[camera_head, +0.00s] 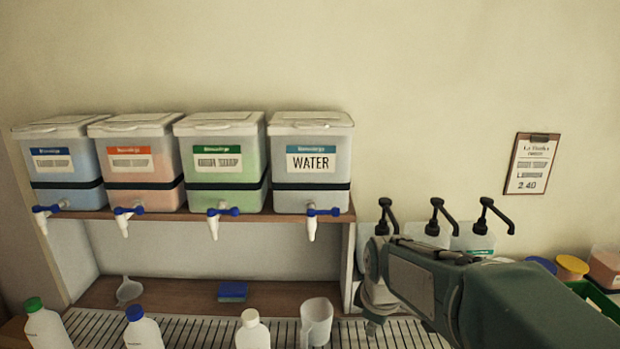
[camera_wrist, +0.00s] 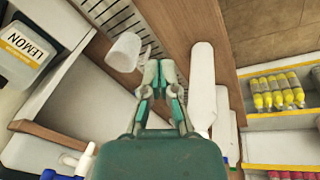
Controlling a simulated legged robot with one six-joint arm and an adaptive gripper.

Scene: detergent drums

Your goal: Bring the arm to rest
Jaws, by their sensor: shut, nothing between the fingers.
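My arm (camera_head: 480,295) reaches in from the right in the head view, folded at the wrist in front of the pump bottles. My gripper (camera_wrist: 159,78) shows in the wrist view with its green-tipped fingers close together and nothing between them. It hangs above the wooden counter edge (camera_wrist: 200,28), with a white cup (camera_wrist: 125,52) to its left and a white bottle (camera_wrist: 201,85) to its right. In the head view the fingers cannot be made out clearly.
Several drums with taps, one a WATER drum (camera_head: 311,185), stand on a shelf (camera_head: 270,217) at left. Below are bottles (camera_head: 253,332), a clear cup (camera_head: 317,318), a funnel (camera_head: 128,290) and a blue sponge (camera_head: 232,291). Pump bottles (camera_head: 472,240) stand behind my arm.

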